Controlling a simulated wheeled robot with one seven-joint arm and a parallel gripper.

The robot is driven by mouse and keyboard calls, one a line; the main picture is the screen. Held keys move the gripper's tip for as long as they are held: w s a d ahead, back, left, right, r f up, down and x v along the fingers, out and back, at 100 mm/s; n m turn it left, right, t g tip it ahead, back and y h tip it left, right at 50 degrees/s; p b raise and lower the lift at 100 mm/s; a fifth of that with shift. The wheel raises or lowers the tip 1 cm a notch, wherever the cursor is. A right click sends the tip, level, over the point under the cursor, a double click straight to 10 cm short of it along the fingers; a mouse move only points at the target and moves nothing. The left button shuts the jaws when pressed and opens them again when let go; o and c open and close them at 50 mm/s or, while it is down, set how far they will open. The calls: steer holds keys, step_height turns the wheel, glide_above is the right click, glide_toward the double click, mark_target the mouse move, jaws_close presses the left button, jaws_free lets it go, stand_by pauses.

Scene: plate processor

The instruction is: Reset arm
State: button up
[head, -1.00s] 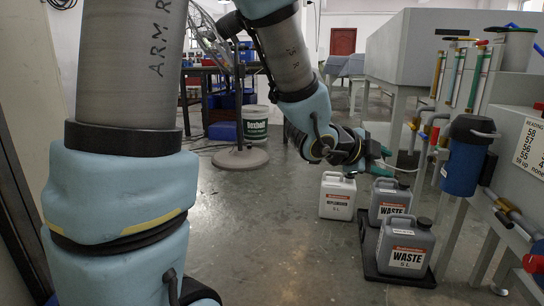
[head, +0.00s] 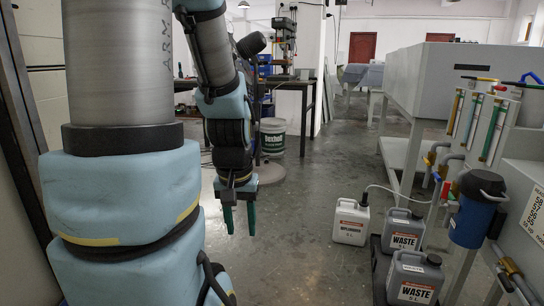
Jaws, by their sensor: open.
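My gripper (head: 239,219) hangs from my blue-and-grey arm near the middle of the head view. Its two green fingers point down and stand apart, with nothing visible between them. It is over open floor, to the left of the jugs and apart from them. A white replenisher jug (head: 350,222) stands upright on the floor. Two grey waste jugs, one behind (head: 402,230) and one in front (head: 414,278), stand to its right on a low black tray (head: 379,270).
The grey plate processor (head: 440,80) with pipes and a blue filter canister (head: 477,210) stands at the right. A thin hose reaches the white jug. The middle floor is clear.

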step_height(320, 180, up, 32)
steer(key=p, duration=3)
steer(key=shift+r, duration=0.15)
